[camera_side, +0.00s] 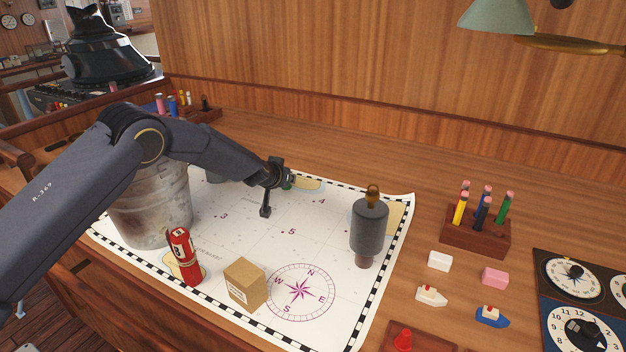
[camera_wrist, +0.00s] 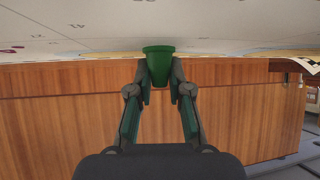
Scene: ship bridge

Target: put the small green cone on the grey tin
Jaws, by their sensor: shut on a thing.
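My gripper (camera_wrist: 158,85) is shut on the small green cone (camera_wrist: 158,68), whose wide end is toward the chart at the top of the wrist view. In the side view my gripper (camera_side: 280,182) is low over the far part of the chart, and only a bit of green (camera_side: 287,186) shows beside it. A grey round thing (camera_side: 214,177) behind my arm may be the grey tin. My arm hides most of it, so I cannot be sure. No tin shows in the wrist view.
A large metal bucket (camera_side: 150,218) stands at the chart's left. A red extinguisher (camera_side: 183,258), a cardboard box (camera_side: 245,284) and a dark grey cylinder (camera_side: 369,228) stand on the chart (camera_side: 330,235). A pencil block (camera_side: 475,238) is at right. The chart's middle is clear.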

